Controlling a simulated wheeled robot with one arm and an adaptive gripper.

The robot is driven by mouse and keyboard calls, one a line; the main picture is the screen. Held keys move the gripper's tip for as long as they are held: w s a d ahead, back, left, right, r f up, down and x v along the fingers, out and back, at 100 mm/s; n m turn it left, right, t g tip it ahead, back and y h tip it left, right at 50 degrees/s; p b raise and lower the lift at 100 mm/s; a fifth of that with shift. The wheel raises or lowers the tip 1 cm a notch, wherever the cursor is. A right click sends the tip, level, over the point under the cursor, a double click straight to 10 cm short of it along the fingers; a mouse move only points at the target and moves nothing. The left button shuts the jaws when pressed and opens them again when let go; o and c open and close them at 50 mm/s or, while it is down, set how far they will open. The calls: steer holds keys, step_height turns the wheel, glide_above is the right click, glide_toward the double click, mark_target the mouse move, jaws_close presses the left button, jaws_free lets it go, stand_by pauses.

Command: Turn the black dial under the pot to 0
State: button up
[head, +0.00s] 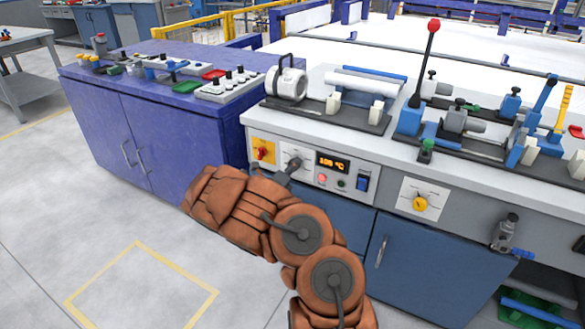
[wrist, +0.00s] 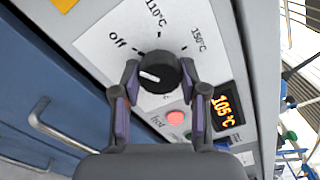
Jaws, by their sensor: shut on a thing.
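My gripper (wrist: 160,78) is shut on the dial, one finger on each side. In the head view my gripper (head: 282,176) reaches the panel and mostly hides the dial. The orange display (wrist: 222,112) seems to read 105 °C. A white pot-like vessel with a black handle (head: 287,84) stands on the bench above the panel.
A red button (wrist: 178,117) sits close by the dial. A yellow plate with a red switch (head: 262,152) is left of it and a blue switch (head: 362,182) right. A yellow knob (head: 420,203) is farther right. Blue cabinet doors are below; the floor left is clear.

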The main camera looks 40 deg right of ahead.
steer(key=o, duration=1.1)
steer(key=shift+v, duration=5.95)
